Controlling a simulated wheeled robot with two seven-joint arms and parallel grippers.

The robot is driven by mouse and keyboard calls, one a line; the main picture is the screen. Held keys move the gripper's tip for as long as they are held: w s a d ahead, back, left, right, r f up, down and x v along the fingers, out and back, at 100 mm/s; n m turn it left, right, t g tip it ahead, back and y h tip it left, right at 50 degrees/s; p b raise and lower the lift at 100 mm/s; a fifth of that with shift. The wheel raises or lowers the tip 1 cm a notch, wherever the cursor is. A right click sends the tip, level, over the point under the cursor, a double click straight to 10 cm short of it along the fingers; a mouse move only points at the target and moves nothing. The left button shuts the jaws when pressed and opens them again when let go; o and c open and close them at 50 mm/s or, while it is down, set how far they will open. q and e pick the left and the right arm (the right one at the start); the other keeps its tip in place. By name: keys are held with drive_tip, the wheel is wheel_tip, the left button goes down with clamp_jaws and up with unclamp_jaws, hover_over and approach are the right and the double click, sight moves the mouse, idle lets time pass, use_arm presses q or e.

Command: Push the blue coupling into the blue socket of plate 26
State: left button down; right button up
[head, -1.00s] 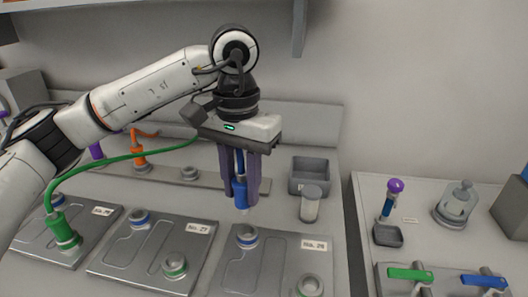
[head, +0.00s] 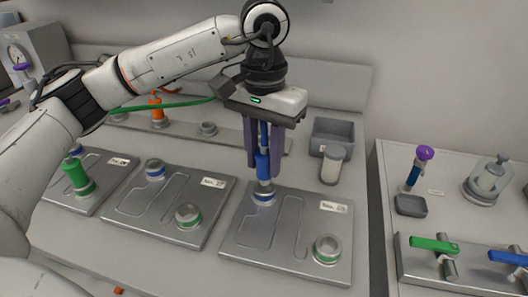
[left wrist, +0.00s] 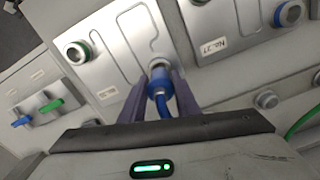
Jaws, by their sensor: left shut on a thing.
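My left gripper (head: 264,168) is shut on the blue coupling (head: 262,166), whose blue cable rises between the fingers. The coupling hangs about upright, its lower end at the blue-ringed socket (head: 264,197) on the right-hand plate (head: 284,262). In the left wrist view the coupling (left wrist: 159,84) also meets the socket (left wrist: 158,66), partly hiding it. I cannot tell how deep it sits. The last digit of this plate's label (head: 333,207) is hard to read. My right gripper is not in view.
The plate marked No. 27 (head: 160,212) lies to the left, with open blue and green sockets. A green coupling (head: 75,173) stands on the far-left plate. A grey bin (head: 332,134) and a clear jar (head: 332,166) stand behind right. A side bench has green and blue handles (head: 434,244).

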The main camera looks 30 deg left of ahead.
sight(264, 171)
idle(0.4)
use_arm(q)
drive_tip(key=shift+f+b, duration=0.15)
drive_tip(key=shift+b, duration=0.25)
drive_tip(key=shift+f, duration=0.1)
drive_tip(key=shift+f+b, duration=0.45)
drive_tip(key=shift+f, duration=0.1)
idle(0.4)
drive_tip(key=shift+f+b, duration=0.3)
drive_tip(key=shift+b, duration=0.1)
drive_tip(key=shift+f+b, duration=0.45)
drive_tip(key=shift+f, duration=0.15)
idle(0.3)
